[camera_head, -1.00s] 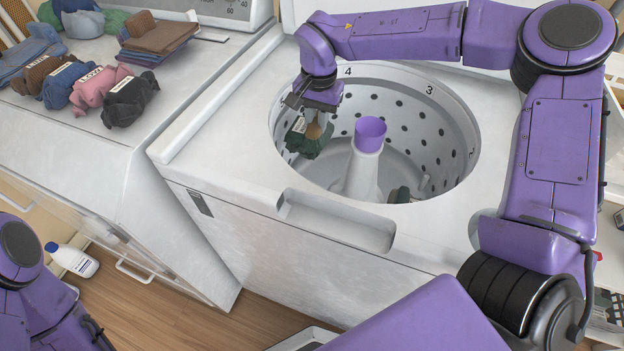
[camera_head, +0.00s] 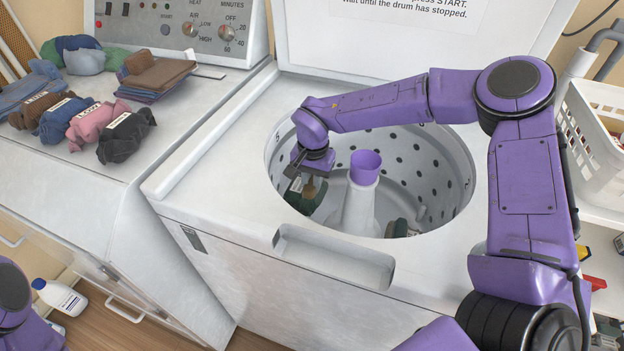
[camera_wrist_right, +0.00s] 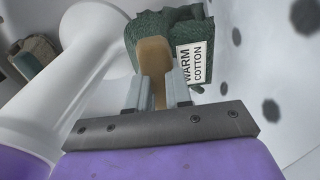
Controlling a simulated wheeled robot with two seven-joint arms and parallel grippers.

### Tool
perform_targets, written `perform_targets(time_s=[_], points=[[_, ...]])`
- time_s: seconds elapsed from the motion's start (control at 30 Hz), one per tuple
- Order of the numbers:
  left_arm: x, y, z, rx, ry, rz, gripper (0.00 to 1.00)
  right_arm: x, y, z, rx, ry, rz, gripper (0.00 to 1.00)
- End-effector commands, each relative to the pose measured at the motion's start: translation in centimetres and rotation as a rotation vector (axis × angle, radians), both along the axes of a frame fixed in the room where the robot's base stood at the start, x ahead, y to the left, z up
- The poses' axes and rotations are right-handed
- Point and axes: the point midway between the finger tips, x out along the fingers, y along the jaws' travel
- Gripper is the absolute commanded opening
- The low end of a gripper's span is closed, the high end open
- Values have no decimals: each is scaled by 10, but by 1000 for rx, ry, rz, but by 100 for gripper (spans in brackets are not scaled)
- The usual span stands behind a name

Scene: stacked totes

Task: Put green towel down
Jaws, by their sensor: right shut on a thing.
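The dark green towel (camera_head: 304,199) is a small bundle with a white label. In the right wrist view the green towel (camera_wrist_right: 165,28) bears a tag reading "WARM COTTON". My right gripper (camera_head: 308,180) is shut on it, with a tan piece (camera_wrist_right: 153,60) between the fingers. Gripper and towel are inside the washer drum (camera_head: 425,165), at its left side, left of the agitator (camera_head: 360,200). Whether the towel touches the drum floor cannot be told. Only part of my left arm shows at the lower left; its gripper is out of view.
Another dark bundle (camera_head: 398,228) lies in the drum, right of the agitator. Several labelled bundles, including a pink one (camera_head: 90,124), and folded cloths (camera_head: 155,74) lie on the dryer top (camera_head: 70,180). A white basket (camera_head: 590,130) stands at the right.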

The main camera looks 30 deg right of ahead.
Motion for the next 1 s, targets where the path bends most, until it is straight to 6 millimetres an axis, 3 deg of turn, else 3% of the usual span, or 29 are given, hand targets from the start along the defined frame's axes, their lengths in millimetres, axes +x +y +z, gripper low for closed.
perform_targets(time_s=[0.2, 0.23, 0.3, 0.67, 1.0], points=[[0, 0, 1, 0, 0, 0, 43, 1, 0, -3, 1, -2, 0, 0], [0, 0, 1, 0, 0, 0, 43, 0, 0, -3, 0, -1, 0, 29], [0, 0, 1, 0, 0, 0, 43, 0, 0, -3, 0, -1, 0, 45], [0, 0, -2, 0, 0, 0, 43, 1, 0, 4, -2, -3, -1, 45], [0, 0, 9, 0, 0, 0, 43, -1, -1, 92, 0, -4, -1, 45]])
